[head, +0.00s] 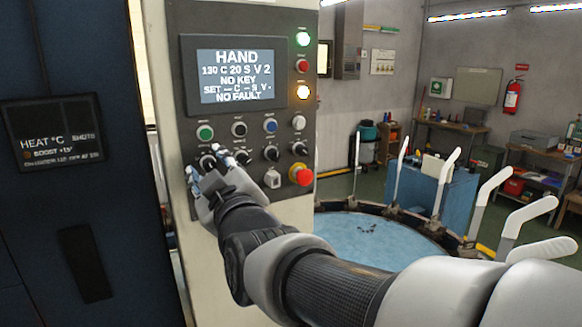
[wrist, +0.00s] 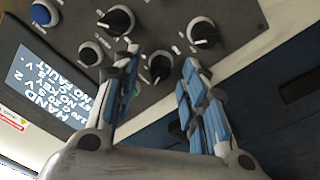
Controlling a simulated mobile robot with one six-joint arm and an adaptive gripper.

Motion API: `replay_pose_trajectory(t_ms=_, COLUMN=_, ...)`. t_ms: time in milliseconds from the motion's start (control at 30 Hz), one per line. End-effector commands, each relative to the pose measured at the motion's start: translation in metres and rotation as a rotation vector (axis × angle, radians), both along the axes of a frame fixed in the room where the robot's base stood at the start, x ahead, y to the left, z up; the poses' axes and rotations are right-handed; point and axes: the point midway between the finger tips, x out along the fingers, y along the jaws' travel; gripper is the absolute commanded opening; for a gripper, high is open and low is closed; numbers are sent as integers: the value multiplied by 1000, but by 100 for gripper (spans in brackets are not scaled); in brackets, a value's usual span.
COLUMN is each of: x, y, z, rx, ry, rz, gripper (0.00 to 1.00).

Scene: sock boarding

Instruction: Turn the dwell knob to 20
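The control panel (head: 252,95) has a row of black knobs below a row of round push buttons. Its screen (head: 237,76) reads HAND, 130 C 20 S V 2, NO KEY, NO FAULT. The knob labels are too small to read, so I cannot tell by label which is the dwell knob. My gripper (head: 211,162) is at the left end of the knob row, partly covering it. In the wrist view my gripper (wrist: 161,60) has its fingers apart, with a black knob (wrist: 160,68) showing between them. I cannot tell whether either finger touches it.
Other knobs (head: 271,153) stand close on the right. A pale switch (head: 272,179) and a red stop button (head: 301,174) are below them. A round table (head: 365,238) with upright white boards around its rim stands to the right. A dark cabinet (head: 75,215) is at left.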

Motion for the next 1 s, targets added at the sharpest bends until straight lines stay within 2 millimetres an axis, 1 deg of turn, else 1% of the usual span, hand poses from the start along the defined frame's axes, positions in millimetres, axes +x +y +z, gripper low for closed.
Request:
replay_pose_trajectory(t_ms=67, x=-3, y=-1, z=0, rx=0, ry=-1, rz=1, gripper=39)
replay_pose_trajectory(t_ms=167, x=-12, y=-7, z=0, rx=0, ry=-1, rz=1, gripper=39)
replay_pose_trajectory(t_ms=267, x=-27, y=-16, z=0, rx=2, ry=-3, rz=1, gripper=39)
replay_pose_trajectory(t_ms=500, x=-72, y=-43, z=-4, rx=2, ry=-3, rz=1, gripper=39)
replay_pose_trajectory(t_ms=633, x=-90, y=-53, z=-5, rx=2, ry=-1, rz=1, gripper=39)
replay_pose_trajectory(t_ms=800, x=-101, y=-60, z=-7, rx=0, ry=-1, rz=1, gripper=39)
replay_pose_trajectory(t_ms=1000, x=-103, y=-62, z=-7, rx=0, ry=0, rz=0, gripper=39)
